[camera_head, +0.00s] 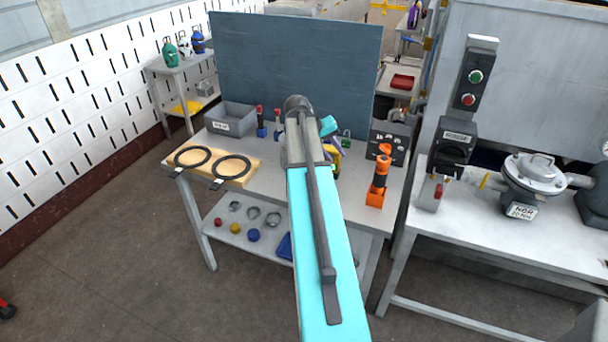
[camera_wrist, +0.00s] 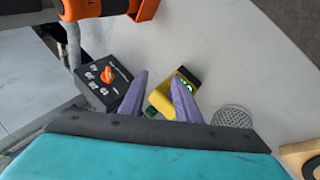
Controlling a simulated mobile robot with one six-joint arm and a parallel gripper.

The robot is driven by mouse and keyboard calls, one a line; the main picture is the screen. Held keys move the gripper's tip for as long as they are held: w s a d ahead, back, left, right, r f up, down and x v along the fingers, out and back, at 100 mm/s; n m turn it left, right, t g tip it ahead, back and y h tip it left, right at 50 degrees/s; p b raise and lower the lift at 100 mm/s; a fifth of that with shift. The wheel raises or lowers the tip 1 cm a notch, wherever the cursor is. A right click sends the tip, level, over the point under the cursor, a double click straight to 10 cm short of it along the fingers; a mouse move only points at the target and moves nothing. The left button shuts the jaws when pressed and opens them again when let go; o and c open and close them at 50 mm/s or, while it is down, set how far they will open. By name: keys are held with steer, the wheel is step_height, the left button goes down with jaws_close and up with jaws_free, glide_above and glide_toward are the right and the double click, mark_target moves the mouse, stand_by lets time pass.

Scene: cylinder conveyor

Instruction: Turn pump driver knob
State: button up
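A dark control box with an orange knob (camera_wrist: 106,75) and white markings on its face is left of my fingers in the wrist view. The box (camera_head: 388,141) also shows in the head view, at the back right of the middle table, with an orange tip in front of it. My gripper (camera_wrist: 161,80) has two purple fingers standing apart with nothing held between them. It is to the right of the knob and apart from it. In the head view, my turquoise arm hides most of the gripper.
A yellow device (camera_wrist: 178,92) lies beyond my fingertips, partly hidden by them. An orange tool (camera_head: 378,182) stands near the box, and its body (camera_wrist: 105,8) crosses the top of the wrist view. A perforated grey disc (camera_wrist: 232,117) lies right. A blue-grey panel (camera_head: 295,75) stands behind the table.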

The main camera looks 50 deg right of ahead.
steer(key=shift+n+t+y, duration=0.5)
steer(key=shift+n+t, duration=0.1)
steer(key=shift+n, duration=0.3)
steer(key=w+a+f, duration=0.1)
steer(key=a+f, duration=0.1)
steer(key=a, duration=0.1)
steer(key=w+a+f, duration=0.2)
steer(key=a, duration=0.1)
steer(key=w+a+f, duration=0.2)
steer(key=a, duration=0.2)
steer(key=shift+w+f, duration=0.15)
steer(key=shift+f, duration=0.05)
